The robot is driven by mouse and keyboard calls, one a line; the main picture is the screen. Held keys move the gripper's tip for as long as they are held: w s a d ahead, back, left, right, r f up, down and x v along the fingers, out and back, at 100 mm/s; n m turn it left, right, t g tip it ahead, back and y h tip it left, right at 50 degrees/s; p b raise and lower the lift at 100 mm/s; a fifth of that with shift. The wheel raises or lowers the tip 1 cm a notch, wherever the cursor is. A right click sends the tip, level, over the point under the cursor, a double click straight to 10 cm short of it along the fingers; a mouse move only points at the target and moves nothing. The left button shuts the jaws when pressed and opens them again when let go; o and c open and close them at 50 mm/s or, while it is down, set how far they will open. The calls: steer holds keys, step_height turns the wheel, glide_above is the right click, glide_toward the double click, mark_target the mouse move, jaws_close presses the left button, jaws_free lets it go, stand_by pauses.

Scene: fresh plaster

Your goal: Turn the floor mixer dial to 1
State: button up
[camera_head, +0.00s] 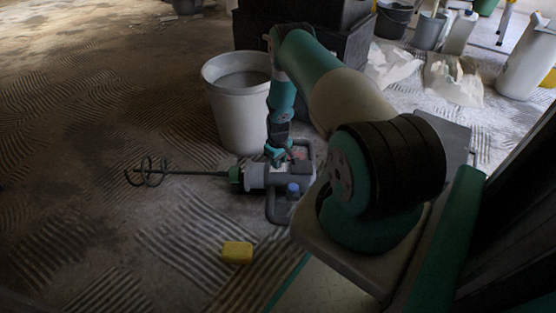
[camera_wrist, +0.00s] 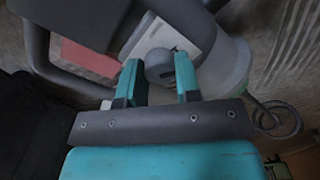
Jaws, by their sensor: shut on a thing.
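The floor mixer (camera_head: 257,176) lies on its side on the floor, its rod and spiral whisk (camera_head: 150,172) pointing left. In the wrist view, its grey body (camera_wrist: 236,62) and whisk (camera_wrist: 280,121) show at the right. The round grey dial (camera_wrist: 160,67) sits at a pale plate (camera_wrist: 186,38) on the body. My gripper (camera_wrist: 158,76) is shut on the dial, one teal finger on each side of it. In the head view, my gripper (camera_head: 277,156) reaches down onto the mixer, and the dial cannot be made out. I cannot read any dial number or pointer.
A white bucket (camera_head: 232,110) stands just behind the mixer. A yellow sponge (camera_head: 237,252) lies in front. Black boxes (camera_head: 262,38), crumpled bags (camera_head: 455,82) and a white jug (camera_head: 526,62) stand at the back. The ridged floor at left is mostly clear.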

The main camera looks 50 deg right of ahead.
steer(key=shift+n, duration=0.4)
steer(key=o, duration=0.9)
steer(key=shift+o, duration=0.2)
steer(key=shift+r, duration=0.1)
step_height(320, 180, up, 17)
steer(key=p, duration=0.7)
steer(key=shift+r, duration=0.1)
